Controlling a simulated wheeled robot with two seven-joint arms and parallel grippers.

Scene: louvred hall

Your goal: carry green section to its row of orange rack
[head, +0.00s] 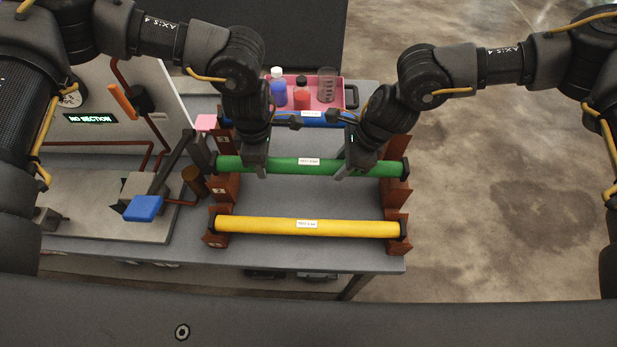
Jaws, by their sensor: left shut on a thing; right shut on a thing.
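The green section (308,166) is a long tube with black end caps and a white label. It lies level across the middle of the orange rack (226,188), whose brown-orange side posts stand left and right. My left gripper (255,168) is shut on the green section left of its label. My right gripper (348,168) is shut on it right of the label. Whether the tube rests in the rack or hangs just above it I cannot tell. A yellow section (270,226) lies in the front row. A blue section (320,121) lies at the back, partly hidden by my grippers.
A pink tray (348,82) with bottles stands behind the rack. On the left are a board with pipes, a "NO SECTION" sign (90,118), a blue block (143,208) and a brown cylinder (194,181) close to the rack. The floor at right is clear.

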